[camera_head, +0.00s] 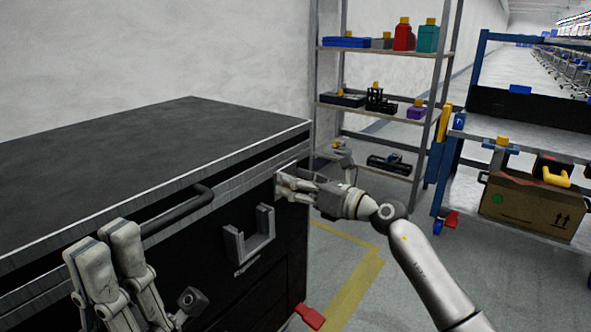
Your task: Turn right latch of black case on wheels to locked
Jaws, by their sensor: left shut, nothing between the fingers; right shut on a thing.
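The black case (150,140) stands at the left, with a dark flat lid and a grey metal rim. My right gripper (284,185) reaches in from the right and is shut on the right latch at the upper right of the case front. The fingers cover most of the latch, so its angle cannot be told. My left gripper (105,245) is in the lower left, in front of the case, its fingers shut and empty.
A dark bar handle (178,212) and a grey U-shaped handle (248,238) are on the case front. A metal shelf (385,50) with small items stands behind. A blue-framed rack (520,135) holding a cardboard box (533,205) is at the right. A red caster pedal (310,315) sticks out low.

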